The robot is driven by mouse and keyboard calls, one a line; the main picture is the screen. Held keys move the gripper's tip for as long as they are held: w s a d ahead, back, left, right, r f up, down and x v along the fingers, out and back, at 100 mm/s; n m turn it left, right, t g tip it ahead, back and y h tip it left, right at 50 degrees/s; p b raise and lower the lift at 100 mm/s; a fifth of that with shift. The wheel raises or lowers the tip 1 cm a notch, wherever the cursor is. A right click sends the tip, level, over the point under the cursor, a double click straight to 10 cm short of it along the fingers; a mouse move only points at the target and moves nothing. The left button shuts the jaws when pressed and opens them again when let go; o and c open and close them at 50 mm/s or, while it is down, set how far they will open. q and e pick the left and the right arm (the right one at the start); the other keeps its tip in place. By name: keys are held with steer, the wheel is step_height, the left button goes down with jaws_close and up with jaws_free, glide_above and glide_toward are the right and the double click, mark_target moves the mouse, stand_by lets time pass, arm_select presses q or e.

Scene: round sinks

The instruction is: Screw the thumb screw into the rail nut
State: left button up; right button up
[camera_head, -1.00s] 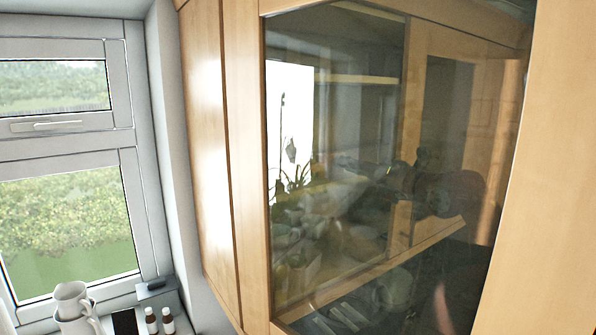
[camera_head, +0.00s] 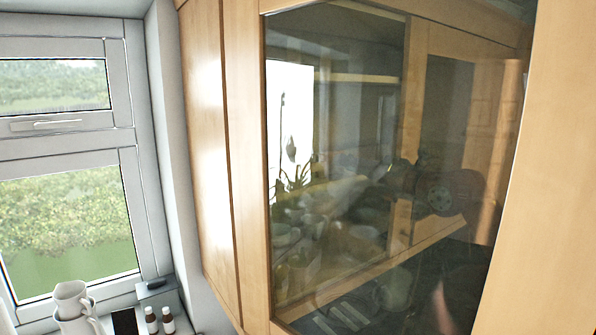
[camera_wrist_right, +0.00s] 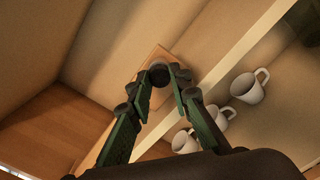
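In the right wrist view, my right gripper (camera_wrist_right: 160,76) has two green fingers with dark tips. The tips close in on a dark round knob, which looks like the thumb screw (camera_wrist_right: 158,73). They seem to touch it on both sides. Just behind the knob is a small wooden block or strip (camera_wrist_right: 160,53). The rail nut cannot be made out, and the knob hides what lies under it. In the head view, only dim dark shapes show in the glass, and no gripper can be made out clearly. My left gripper is not in view.
A wooden cabinet with a glass front (camera_head: 335,150) fills much of the head view. A window (camera_head: 70,160), a white jug (camera_head: 72,300) and small bottles (camera_head: 168,320) are at the left. White mugs (camera_wrist_right: 249,86) stand to the right of the gripper in the wrist view.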

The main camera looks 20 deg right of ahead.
steer(key=shift+o, duration=0.5)
steer(key=shift+s+d, duration=0.1)
steer(key=b+v, duration=0.3)
steer(key=v, duration=0.3)
steer(key=shift+s, duration=0.4)
